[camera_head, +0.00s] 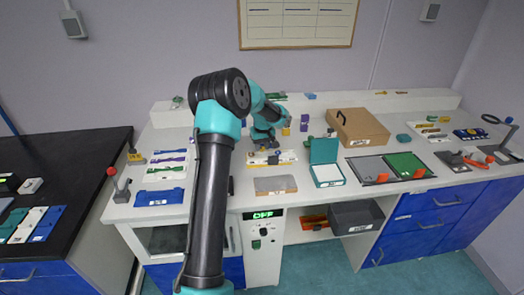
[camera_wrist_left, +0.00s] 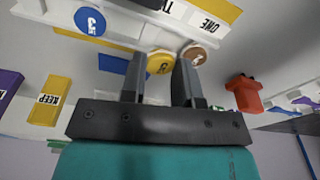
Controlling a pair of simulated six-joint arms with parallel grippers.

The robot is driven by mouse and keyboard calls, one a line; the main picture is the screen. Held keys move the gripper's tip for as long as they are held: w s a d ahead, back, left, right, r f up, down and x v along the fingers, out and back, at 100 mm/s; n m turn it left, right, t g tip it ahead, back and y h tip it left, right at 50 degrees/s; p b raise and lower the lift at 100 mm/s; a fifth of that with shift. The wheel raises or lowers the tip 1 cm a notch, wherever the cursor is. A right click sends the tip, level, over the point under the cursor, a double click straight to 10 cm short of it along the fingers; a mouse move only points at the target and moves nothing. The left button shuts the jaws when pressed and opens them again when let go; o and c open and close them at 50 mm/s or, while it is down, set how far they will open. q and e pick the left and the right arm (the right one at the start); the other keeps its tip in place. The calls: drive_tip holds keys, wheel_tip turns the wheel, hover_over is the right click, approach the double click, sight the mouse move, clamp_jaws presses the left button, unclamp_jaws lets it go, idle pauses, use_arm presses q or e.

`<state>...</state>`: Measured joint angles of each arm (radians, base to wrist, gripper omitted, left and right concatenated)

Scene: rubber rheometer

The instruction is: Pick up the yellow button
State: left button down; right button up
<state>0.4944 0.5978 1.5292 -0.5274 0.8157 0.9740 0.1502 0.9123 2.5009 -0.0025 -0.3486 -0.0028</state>
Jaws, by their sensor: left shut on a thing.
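The yellow button (camera_wrist_left: 160,62) is a small round disc with a dark mark, seen between the two fingertips in the left wrist view. My left gripper (camera_wrist_left: 161,75) is shut on it; the fingers hide part of its sides. In the head view my left gripper (camera_head: 264,146) is low over the white tray (camera_head: 285,160), and the button cannot be made out there. Whether the button touches the surface below is unclear. A blue button (camera_wrist_left: 90,21) and a brown button (camera_wrist_left: 194,55) lie on either side of it. My right gripper is not in view.
A yellow block (camera_wrist_left: 50,100) marked KEEP and a purple block (camera_wrist_left: 8,92) stand near the gripper. A red object (camera_wrist_left: 244,94) is on the other side. A teal box (camera_head: 325,152) and a cardboard box (camera_head: 358,128) stand to the right on the bench.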

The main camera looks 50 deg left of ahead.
use_arm(q)
drive_tip(key=s+d, duration=0.3)
drive_tip(key=d, duration=0.1)
drive_tip(key=s+d+r, duration=0.1)
drive_tip(key=s+d, duration=0.3)
drive_tip(key=s+d+r, duration=0.1)
drive_tip(key=s+d, duration=0.2)
drive_tip(key=d, duration=0.1)
drive_tip(key=shift+s, duration=0.3)
drive_tip(key=c, duration=1.4)
unclamp_jaws()
drive_tip(key=shift+f, duration=0.1)
drive_tip(key=c, duration=0.3)
